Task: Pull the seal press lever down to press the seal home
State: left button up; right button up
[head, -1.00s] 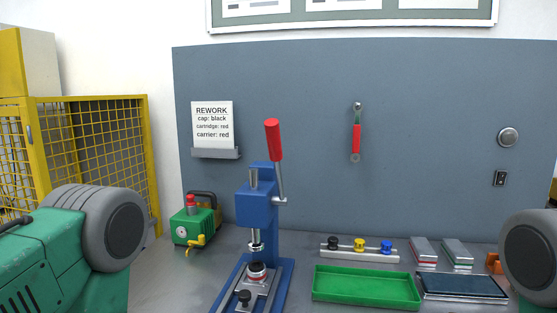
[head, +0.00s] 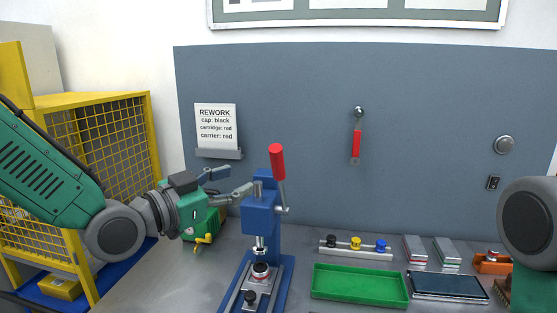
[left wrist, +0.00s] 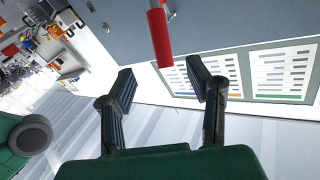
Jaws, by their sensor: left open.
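The blue seal press (head: 262,217) stands upright on the bench. Its lever has a red handle (head: 277,162) that points up, and the handle also shows in the left wrist view (left wrist: 159,38) beyond the fingertips. My left gripper (head: 232,182) is open and empty, just left of the press top and slightly lower than the red handle. In the left wrist view my two fingers (left wrist: 162,85) are spread with nothing between them. My right gripper is out of view; only part of my right arm shows.
A green pump-like unit (head: 206,222) is partly hidden behind my left gripper. A green tray (head: 360,287), a rack of coloured caps (head: 355,252) and a dark tablet (head: 448,287) lie right of the press. A yellow mesh cage (head: 122,130) stands at the left.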

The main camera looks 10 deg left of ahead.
aim_at(273, 167)
pick_arm(q)
jog(key=p+x, duration=0.2)
jog(key=x, duration=0.9)
jog(key=shift+w+f, duration=0.1)
jog(key=shift+w, duration=0.05)
jog(key=shift+p+x, duration=0.4)
jog(key=shift+x, duration=0.35)
jog(key=shift+c, duration=1.1)
jog(key=shift+a, duration=0.1)
grip_shut()
